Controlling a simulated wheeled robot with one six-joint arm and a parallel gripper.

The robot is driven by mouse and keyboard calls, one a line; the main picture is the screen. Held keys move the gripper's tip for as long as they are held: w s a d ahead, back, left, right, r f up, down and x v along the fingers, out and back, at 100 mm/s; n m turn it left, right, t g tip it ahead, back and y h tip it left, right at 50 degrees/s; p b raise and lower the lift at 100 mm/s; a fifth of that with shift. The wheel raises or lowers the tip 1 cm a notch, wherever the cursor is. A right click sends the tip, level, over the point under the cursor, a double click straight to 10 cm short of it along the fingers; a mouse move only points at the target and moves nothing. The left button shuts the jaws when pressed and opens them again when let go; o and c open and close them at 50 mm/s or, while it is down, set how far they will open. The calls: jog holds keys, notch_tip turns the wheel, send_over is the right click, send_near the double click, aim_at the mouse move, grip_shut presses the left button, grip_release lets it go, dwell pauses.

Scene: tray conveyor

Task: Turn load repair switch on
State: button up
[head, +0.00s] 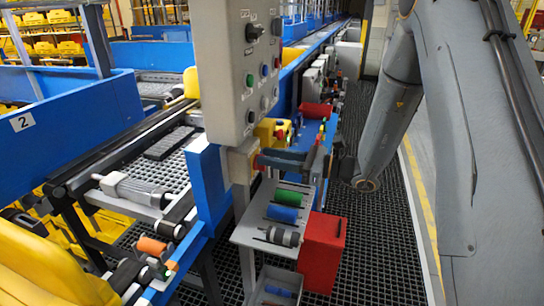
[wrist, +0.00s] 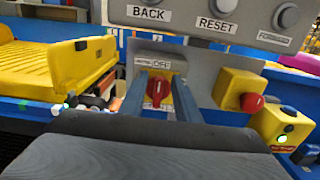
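A red rotary switch (wrist: 157,90) on a yellow plate sits on a grey panel in the wrist view. A label above it reads "OFF" in part; the rest is too small to read. The red handle looks upright. My gripper (wrist: 160,78) is open, with one finger to the left and one to the right of the handle, apparently with gaps on both sides. In the head view my gripper (head: 266,159) is at the side of the switch's box (head: 242,162), below the tall control panel. Contact between fingers and handle cannot be told.
A grey control panel (head: 236,60) with several buttons stands above the switch. A yellow box with a red push button (wrist: 252,103) and another yellow box with a green light (wrist: 281,130) are close on the right. A shelf with rollers (head: 256,232) and a red bin (head: 321,255) stand below my gripper.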

grip_shut()
jog(key=m, duration=0.2)
jog(key=m+p, duration=0.1)
jog(key=shift+w+d+m+p, duration=0.15)
jog(key=shift+w+m+p, duration=0.15)
jog(key=shift+w+m, duration=0.1)
jog(key=m, duration=0.1)
jog(key=m+p, duration=0.1)
jog(key=m, duration=0.1)
jog(key=shift+w+d+f+m, duration=0.15)
jog(key=shift+w+m, duration=0.15)
jog(key=shift+w+d+f+m+p, duration=0.15)
jog(key=shift+f+m+p, duration=0.25)
jog(key=shift+m, duration=1.35)
jog(key=shift+w+f+m+p, duration=0.2)
jog(key=shift+f+m+p, duration=0.15)
jog(key=shift+m, duration=1.45)
jog(key=shift+w+d+f+m+p, duration=0.1)
jog(key=shift+w+f+m+p, duration=0.25)
jog(key=shift+m, duration=1.4)
jog(key=shift+s, duration=0.15)
